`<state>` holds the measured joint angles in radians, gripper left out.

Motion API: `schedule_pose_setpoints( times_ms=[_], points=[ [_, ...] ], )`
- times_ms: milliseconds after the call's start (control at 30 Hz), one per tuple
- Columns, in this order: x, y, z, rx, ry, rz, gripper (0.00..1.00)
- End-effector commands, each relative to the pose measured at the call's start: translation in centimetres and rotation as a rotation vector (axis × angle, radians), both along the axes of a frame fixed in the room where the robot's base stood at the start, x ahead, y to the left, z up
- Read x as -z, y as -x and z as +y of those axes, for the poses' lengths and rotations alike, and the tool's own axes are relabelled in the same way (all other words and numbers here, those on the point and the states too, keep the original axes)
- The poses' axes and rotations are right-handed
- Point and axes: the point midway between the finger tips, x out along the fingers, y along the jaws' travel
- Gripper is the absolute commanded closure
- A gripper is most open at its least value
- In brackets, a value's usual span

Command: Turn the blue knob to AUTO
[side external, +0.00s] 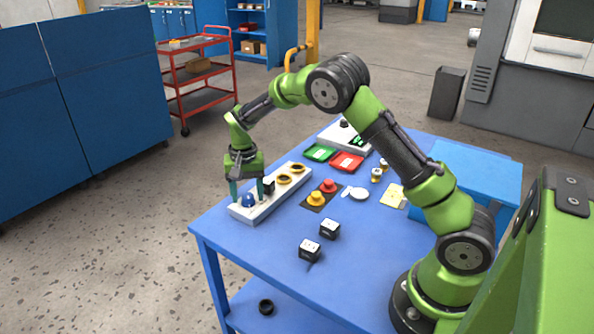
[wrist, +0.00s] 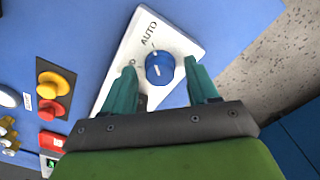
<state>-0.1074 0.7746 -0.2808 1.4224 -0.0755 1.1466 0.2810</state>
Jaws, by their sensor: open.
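The blue knob (wrist: 159,68) sits on a white panel (wrist: 185,45) and carries a thin white mark. The word AUTO (wrist: 149,33) is printed on the panel just above it in the wrist view. Another label (wrist: 131,64) is mostly hidden by the left finger. In the side view the knob (side external: 248,201) is at the near left end of the long panel (side external: 273,205). My gripper (side external: 247,190) points down over the knob. Its teal fingers are open, one on either side of the knob, with gaps visible in the wrist view (wrist: 159,64).
A black knob (side external: 268,185) and yellow rings (side external: 283,179) sit farther along the panel. Yellow and red buttons (side external: 322,192) stand beside it. Two dark cubes (side external: 310,249) lie nearer. The table's left edge is close to the panel.

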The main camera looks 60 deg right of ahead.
Motion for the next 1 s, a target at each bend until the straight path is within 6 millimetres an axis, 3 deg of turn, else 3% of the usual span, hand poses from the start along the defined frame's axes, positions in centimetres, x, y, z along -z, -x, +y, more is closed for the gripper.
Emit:
schedule_pose_setpoints(
  times_ms=[233, 700, 1000],
  points=[
    [-1.8, -0.1, 0.0, -0.002, 0.001, -0.004, 0.41],
    [-12.8, -0.1, 0.0, 0.000, 0.001, -0.005, 0.41],
    [-16.6, 0.0, 0.0, 0.001, 0.000, -0.001, 0.41]
  ],
)
